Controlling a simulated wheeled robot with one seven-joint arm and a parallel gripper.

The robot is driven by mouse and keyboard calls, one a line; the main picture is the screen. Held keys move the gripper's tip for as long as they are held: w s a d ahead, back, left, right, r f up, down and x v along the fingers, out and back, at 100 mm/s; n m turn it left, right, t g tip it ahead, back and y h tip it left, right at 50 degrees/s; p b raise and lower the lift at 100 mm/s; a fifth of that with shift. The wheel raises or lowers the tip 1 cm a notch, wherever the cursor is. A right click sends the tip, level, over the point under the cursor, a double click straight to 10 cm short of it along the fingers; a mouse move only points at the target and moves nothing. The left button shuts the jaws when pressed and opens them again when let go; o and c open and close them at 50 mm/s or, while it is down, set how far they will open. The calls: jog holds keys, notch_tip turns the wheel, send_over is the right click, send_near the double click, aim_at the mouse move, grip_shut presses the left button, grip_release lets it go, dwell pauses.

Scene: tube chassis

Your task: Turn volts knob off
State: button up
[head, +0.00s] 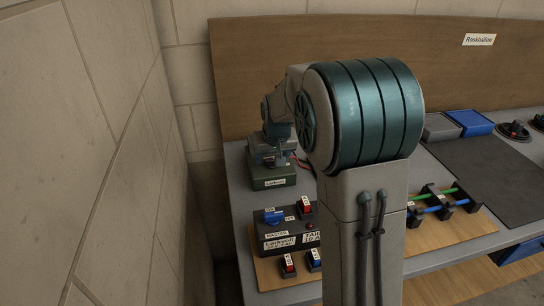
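No knob with a readable volts label shows in the head view. My arm's large teal joint and grey link cover the middle of the picture and hide part of the bench behind them. My gripper (270,158) is small and dark at the far left of the bench, just above or at a dark green labelled box (272,176). Its fingers cannot be made out, nor whether they touch anything. A black control box (282,238) nearer the front carries a blue knob (273,216) marked MASTER and a red switch (305,206); its right part is hidden.
The grey bench (238,185) stands against a brown backboard (250,80), with a stone wall (75,130) to the left. On the right are a dark mat (490,175), a blue-lidded container (470,122), and a rack with green and blue rods (442,203). Small switches (314,260) sit at the front.

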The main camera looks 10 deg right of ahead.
jog(key=v, duration=1.4)
jog(key=shift+f, duration=0.1)
jog(key=s+f+g, duration=0.1)
jog(key=s+f, duration=0.3)
jog(key=s, duration=0.8)
jog(key=s+f+p, duration=0.1)
jog(key=s+f, duration=0.3)
jog(key=s, duration=0.8)
jog(key=shift+s+d+g, duration=0.15)
jog(key=shift+d+g, duration=0.05)
jog(key=shift+g, duration=0.2)
